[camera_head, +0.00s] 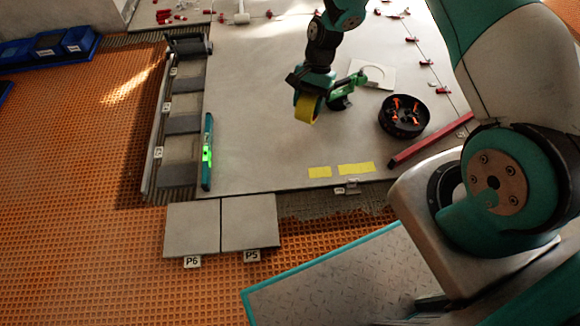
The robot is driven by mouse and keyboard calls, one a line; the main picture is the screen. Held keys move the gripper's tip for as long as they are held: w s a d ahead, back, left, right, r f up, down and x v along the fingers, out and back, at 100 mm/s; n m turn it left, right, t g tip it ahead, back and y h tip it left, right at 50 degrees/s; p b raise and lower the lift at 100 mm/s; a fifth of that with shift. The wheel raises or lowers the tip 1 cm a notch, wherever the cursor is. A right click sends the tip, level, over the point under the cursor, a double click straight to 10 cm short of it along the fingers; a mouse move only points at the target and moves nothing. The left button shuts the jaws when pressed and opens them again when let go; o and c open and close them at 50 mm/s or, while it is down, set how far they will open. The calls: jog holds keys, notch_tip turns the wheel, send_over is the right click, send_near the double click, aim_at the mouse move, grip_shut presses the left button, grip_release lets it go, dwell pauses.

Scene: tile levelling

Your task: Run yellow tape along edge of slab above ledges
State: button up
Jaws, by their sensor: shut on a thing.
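My gripper (322,90) is above the large grey slab (260,130). It is shut on a roll of yellow tape (306,108) and holds it over the slab; the gap beneath is hard to judge. A labelled bracket (347,188) sits at that edge, just below the longer strip. Two small tiles, P6 (192,229) and P5 (249,223), adjoin the slab's front left; I cannot tell if these are the ledges.
A green level (207,152) lies along the slab's left edge. A black round tub with orange parts (404,116), a red bar (431,139) and a white plate with a ring (373,75) are on the right. Several red clips line the right side. Orange matting (75,180) covers the left.

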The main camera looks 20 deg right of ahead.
jog(key=a+f+m+t+b, duration=0.1)
jog(key=f+m+b, duration=0.2)
jog(key=f+b, duration=0.3)
jog(key=w+a+f+m+t+b, duration=0.1)
jog(key=f+m+b, duration=0.3)
jog(key=f, duration=1.1)
jog(key=a+f+m+t+b, duration=0.2)
jog(key=f+m+b, duration=0.2)
jog(key=f+b, duration=0.5)
jog(key=shift+w+f+y, duration=0.2)
jog(key=shift+f, duration=0.45)
jog(key=shift+w+f+y, duration=0.2)
jog(key=shift+f, duration=0.4)
jog(key=s+d, duration=0.2)
jog(key=d, duration=0.7)
jog(key=s+d, duration=0.3)
jog(key=d, duration=0.7)
jog(key=s+d+b, duration=0.1)
jog(key=s+d, duration=0.2)
jog(key=d, duration=0.7)
jog(key=shift+s+f, duration=0.1)
jog(key=shift+s, duration=0.1)
jog(key=shift+f+b, duration=0.45)
jog(key=shift+f, duration=0.2)
jog(key=shift+a, duration=0.2)
